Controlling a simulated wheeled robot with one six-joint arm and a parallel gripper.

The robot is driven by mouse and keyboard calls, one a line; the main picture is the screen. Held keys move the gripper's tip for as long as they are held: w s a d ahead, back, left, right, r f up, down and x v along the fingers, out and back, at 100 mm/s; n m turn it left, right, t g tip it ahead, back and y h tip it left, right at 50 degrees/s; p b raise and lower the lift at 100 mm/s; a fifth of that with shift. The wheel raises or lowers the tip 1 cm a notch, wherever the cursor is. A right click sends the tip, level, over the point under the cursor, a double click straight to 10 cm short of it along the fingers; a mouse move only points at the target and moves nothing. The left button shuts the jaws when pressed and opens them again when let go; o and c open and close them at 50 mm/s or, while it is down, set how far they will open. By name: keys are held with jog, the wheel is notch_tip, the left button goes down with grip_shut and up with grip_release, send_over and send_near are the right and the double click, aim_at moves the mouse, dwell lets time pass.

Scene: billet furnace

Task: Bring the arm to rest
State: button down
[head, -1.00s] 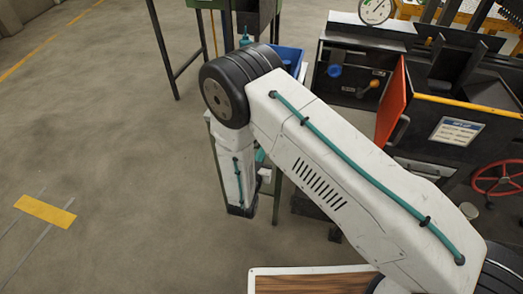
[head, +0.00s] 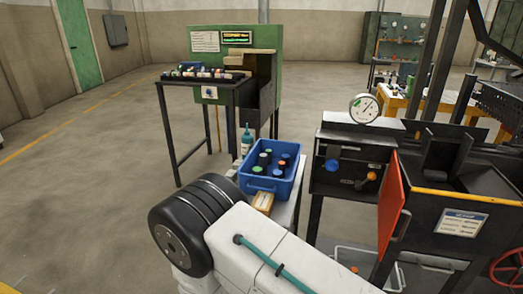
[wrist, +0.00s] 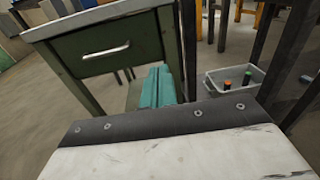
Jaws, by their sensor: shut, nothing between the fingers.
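My arm fills the lower middle of the head view, with a black ringed joint and a white link carrying a teal hose. My gripper is out of sight in the head view. In the wrist view, my gripper (wrist: 158,88) shows as two teal fingers side by side, closed together with nothing between them. They stick out beyond a white and dark grey housing along the bottom of that view. A green cabinet with a drawer (wrist: 105,52) lies beyond the fingers.
A blue crate (head: 250,184) of capped cylinders and a teal bottle (head: 246,139) stand just beyond my arm. A black machine with an orange door (head: 391,205) is at right. A green machine (head: 262,75) stands behind. A grey bin (wrist: 213,88) holds two capped pieces. Floor at left is clear.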

jog(key=s+d+r+m+g+h, duration=0.4)
jog(key=d+r+m+g, duration=0.4)
jog(key=d+r+m, duration=0.15)
jog(key=s+d+r+m+g+h, duration=0.3)
jog(key=s+d+r+m+g, duration=0.2)
jog(key=d+r+m+g, duration=0.5)
jog(key=s+d+r+m+t+y, duration=0.1)
jog(key=s+d+r+m+y, duration=0.2)
jog(key=s+r+m+y, duration=0.3)
jog(key=s+d+r+m+t+y, duration=0.1)
jog(key=s+d+r+m+y, duration=0.3)
jog(key=r, duration=1.1)
jog(key=s+m+y, duration=0.2)
jog(key=s+y, duration=0.1)
jog(key=s, duration=0.1)
jog(key=shift+d+m+t, duration=0.25)
jog(key=shift+m+t, duration=0.05)
jog(key=shift+m, duration=0.05)
